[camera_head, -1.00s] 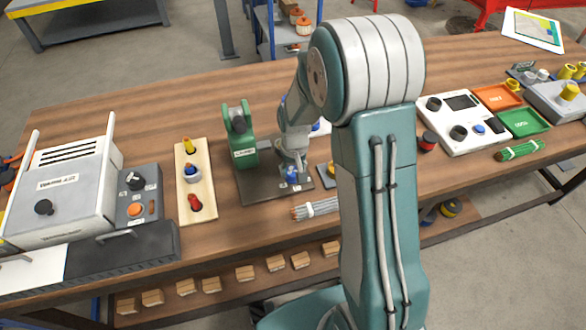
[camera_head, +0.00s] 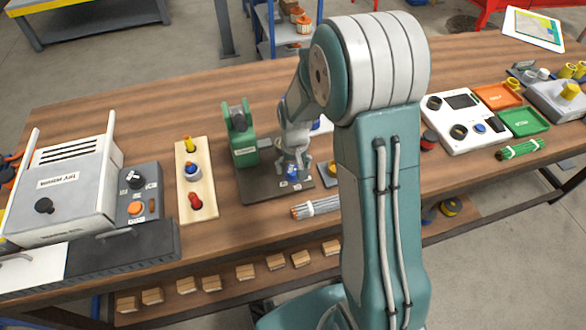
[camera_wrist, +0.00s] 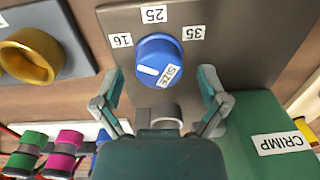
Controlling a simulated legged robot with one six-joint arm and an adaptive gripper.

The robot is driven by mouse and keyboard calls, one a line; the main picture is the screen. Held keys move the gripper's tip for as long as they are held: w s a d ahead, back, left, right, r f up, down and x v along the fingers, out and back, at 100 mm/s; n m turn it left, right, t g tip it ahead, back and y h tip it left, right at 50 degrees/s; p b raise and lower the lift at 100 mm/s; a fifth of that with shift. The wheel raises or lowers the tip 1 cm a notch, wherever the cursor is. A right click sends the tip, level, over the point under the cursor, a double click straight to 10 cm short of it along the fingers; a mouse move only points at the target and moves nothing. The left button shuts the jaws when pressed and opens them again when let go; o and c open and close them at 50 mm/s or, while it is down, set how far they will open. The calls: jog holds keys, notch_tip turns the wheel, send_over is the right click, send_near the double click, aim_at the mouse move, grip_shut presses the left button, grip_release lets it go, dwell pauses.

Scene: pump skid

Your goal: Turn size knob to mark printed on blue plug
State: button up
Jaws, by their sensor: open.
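The blue size knob (camera_wrist: 160,57) sits on a dark plate, with marks 16, 25 and 35 around it in the wrist view. Its white line points left, a little below the 16 mark. My gripper (camera_wrist: 159,76) is open, with one finger on each side of the knob and apart from it. In the head view my gripper (camera_head: 293,167) is low over the plate and partly hides the knob. The blue plug (camera_head: 192,172) stands on a wooden board between a yellow and a red plug. Its print is too small to read.
The green crimp block (camera_wrist: 275,135) stands close beside my gripper, and shows in the head view (camera_head: 240,135). A yellow ring (camera_wrist: 30,55) is on the other side. A grey cable bundle (camera_head: 316,208) lies in front of the plate. A grey control box (camera_head: 138,192) stands left of the board.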

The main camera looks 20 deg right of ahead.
aim_at(294, 168)
notch_tip(294, 168, up, 11)
dwell(0.3)
jog(key=shift+d, duration=0.1)
jog(key=s+r+t, duration=0.2)
jog(key=s+r, duration=0.5)
jog(key=s, duration=0.3)
jog(key=s+r+t, duration=0.3)
jog(key=s+r, duration=0.4)
jog(key=s, duration=0.3)
jog(key=shift+s+r+t, duration=0.25)
jog(key=shift+s+t, duration=0.05)
jog(key=shift+s, duration=0.1)
